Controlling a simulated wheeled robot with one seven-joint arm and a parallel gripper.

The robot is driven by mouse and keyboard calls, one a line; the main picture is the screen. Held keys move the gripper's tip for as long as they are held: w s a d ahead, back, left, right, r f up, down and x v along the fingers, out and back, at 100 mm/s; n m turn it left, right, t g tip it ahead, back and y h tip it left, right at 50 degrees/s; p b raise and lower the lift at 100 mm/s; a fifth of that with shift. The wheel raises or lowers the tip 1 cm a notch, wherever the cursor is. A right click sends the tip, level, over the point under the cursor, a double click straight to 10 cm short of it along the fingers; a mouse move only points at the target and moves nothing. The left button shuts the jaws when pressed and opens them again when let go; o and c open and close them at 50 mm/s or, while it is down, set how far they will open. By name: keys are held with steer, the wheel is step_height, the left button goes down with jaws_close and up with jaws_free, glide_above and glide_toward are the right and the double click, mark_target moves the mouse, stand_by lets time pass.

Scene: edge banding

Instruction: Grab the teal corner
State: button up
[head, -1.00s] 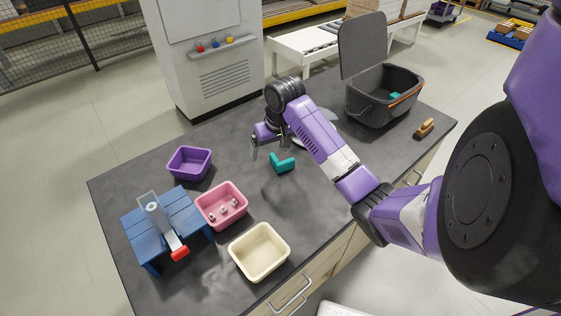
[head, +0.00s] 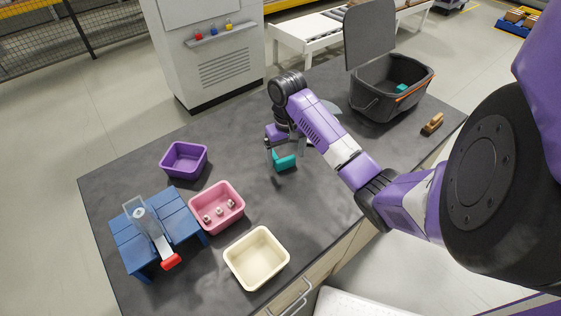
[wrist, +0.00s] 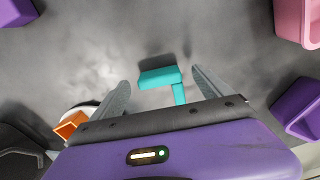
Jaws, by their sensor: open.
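The teal corner (head: 285,162) is an L-shaped piece on the dark worktop, near the middle of the head view. In the wrist view the teal corner (wrist: 158,78) lies ahead of and partly between my two fingers, with one leg pointing back toward the palm. My gripper (wrist: 160,82) is open and empty. In the head view my gripper (head: 282,146) is just above and beside the corner, partly hidden by my own arm. I cannot tell whether a finger touches it.
A pink bin (head: 219,215) with small metal parts, a cream bin (head: 232,262) and a purple bin (head: 166,165) stand to the left. A blue stand (head: 182,214) holds a red-handled clamp. A dark lidded bin (head: 375,101) and a brown brush (head: 433,124) are at right.

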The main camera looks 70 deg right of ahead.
mark_target(286, 159)
steer(key=shift+d+f, duration=0.15)
steer(key=shift+f, duration=1.55)
steer(key=c, duration=1.4)
steer(key=shift+r, duration=0.15)
